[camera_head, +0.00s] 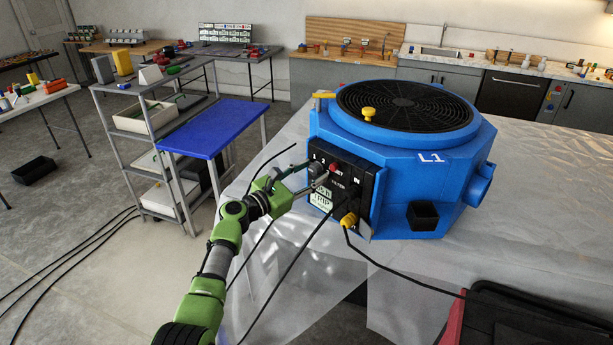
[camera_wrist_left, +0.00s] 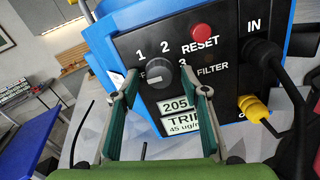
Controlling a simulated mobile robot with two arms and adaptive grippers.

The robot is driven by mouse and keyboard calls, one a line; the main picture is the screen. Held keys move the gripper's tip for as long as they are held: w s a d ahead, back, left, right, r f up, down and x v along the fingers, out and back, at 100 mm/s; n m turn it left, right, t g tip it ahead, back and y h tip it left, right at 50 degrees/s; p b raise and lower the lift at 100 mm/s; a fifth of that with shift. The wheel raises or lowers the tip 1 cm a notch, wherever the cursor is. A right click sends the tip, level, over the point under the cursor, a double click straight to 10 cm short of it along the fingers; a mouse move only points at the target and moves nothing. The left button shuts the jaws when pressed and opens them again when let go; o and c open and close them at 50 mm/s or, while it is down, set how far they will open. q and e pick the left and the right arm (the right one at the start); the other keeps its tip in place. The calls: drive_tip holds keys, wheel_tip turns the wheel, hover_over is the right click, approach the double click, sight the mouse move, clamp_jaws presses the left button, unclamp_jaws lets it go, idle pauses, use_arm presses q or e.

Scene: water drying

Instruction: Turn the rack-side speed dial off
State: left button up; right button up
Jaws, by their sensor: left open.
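The speed dial (camera_wrist_left: 158,73) is a dark round knob on the black front panel (camera_head: 345,178) of the blue machine (camera_head: 400,165). In the left wrist view the marks 1, 2 and 3 surround it, with a partly hidden label at its left. I cannot tell surely which mark it points to. My left gripper (camera_wrist_left: 167,84) is open, with one green-backed finger on each side of the dial; contact cannot be made out. In the head view the left gripper (camera_head: 308,186) is at the panel's left part, close to the dial. My right gripper is not in view.
A red RESET button (camera_wrist_left: 202,33) sits right of the dial, above it. A black plug and cable (camera_wrist_left: 262,52) are at IN, with a yellow connector (camera_wrist_left: 252,108) below.

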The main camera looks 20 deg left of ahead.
use_arm(q)
drive_tip(key=v, duration=1.2)
drive_tip(key=s+f+m+g+y+b, duration=0.1)
drive_tip(key=s+f+m+g+y, duration=0.15)
drive_tip(key=f, duration=1.05)
drive_tip(key=s+f+m+g+y+b, duration=0.1)
drive_tip(key=s+f+m+g, duration=0.15)
drive_tip(key=f, duration=1.05)
drive_tip(key=s+d+f+m+g+y+b, duration=0.1)
drive_tip(key=s+f+m+g, duration=0.15)
drive_tip(key=s+f, duration=0.65)
drive_tip(key=s+d+f+m+g+y+b, duration=0.15)
drive_tip(key=s+f+m, duration=0.3)
drive_tip(key=f, duration=0.75)
drive_tip(key=s+f+m+g+b, duration=0.1)
drive_tip(key=s+f+m, duration=0.5)
drive_tip(key=s, duration=0.7)
drive_tip(key=s+d+f+m+g+y+b, duration=0.1)
drive_tip(key=s+f+m+g, duration=0.2)
drive_tip(key=s, duration=1.1)
drive_tip(key=s+d+f+m+g+y+b, duration=0.1)
drive_tip(key=s+f+m+g+b, duration=0.1)
drive_tip(key=s+f+m, duration=0.7)
drive_tip(key=s+f, duration=0.4)
drive_tip(key=shift+s+f, duration=0.4)
